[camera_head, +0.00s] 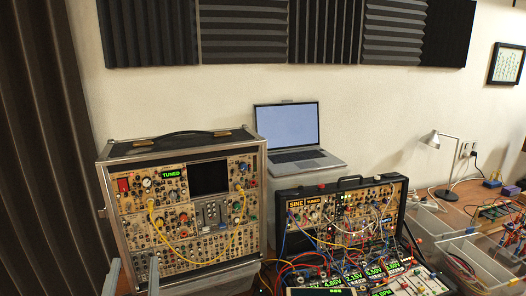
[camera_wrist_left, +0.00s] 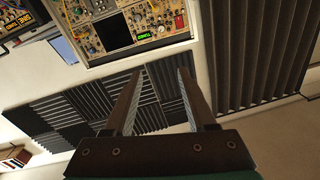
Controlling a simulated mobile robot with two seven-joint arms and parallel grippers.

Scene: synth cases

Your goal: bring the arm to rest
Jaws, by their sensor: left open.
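My left gripper (camera_head: 133,268) shows at the bottom left of the head view as two grey fingers set apart, in front of the lower left part of the large synth case. In the left wrist view the gripper (camera_wrist_left: 160,72) is open, with nothing between its fingers. That view is upside down, with the synth case (camera_wrist_left: 128,30) at the top and the wall panels (camera_wrist_left: 60,110) behind the fingers. Whether the fingers touch the case cannot be told. My right gripper is not in view.
The large synth case (camera_head: 259,190) stands upright with a yellow cable across its front. A laptop (camera_head: 287,125) sits open behind. A smaller synth case (camera_head: 400,205) with many cables, a lamp (camera_head: 436,160) and clear bins (camera_head: 440,222) are to the right. A dark curtain (camera_head: 45,130) hangs left.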

